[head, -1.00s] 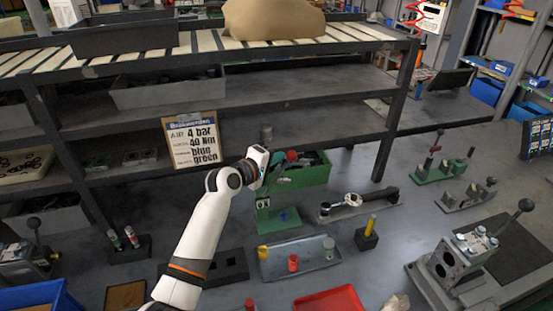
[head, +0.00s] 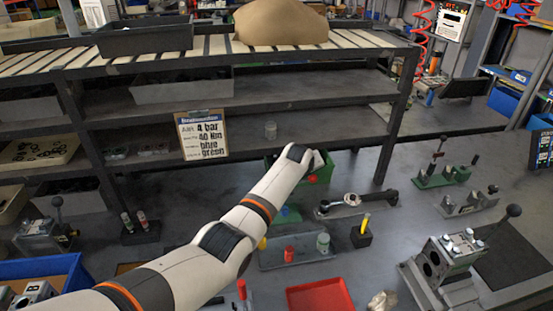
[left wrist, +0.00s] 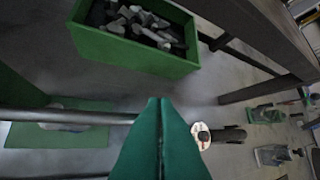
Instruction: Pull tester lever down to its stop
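The lever's red knob (head: 311,178) shows just under my left gripper (head: 318,162), in front of the green bin. The lever shaft is hidden. A dark green wedge with a centre seam (left wrist: 160,145) fills the lower middle. The left fingers' opening and grip are not clear. My right gripper is not in view.
A green bin of metal parts (left wrist: 135,35) stands close behind the tester. A torque wrench on a stand (head: 352,200) lies to its right. A tray with coloured cylinders (head: 300,252) and a red tray (head: 320,296) are in front. The shelf rack (head: 395,140) stands behind.

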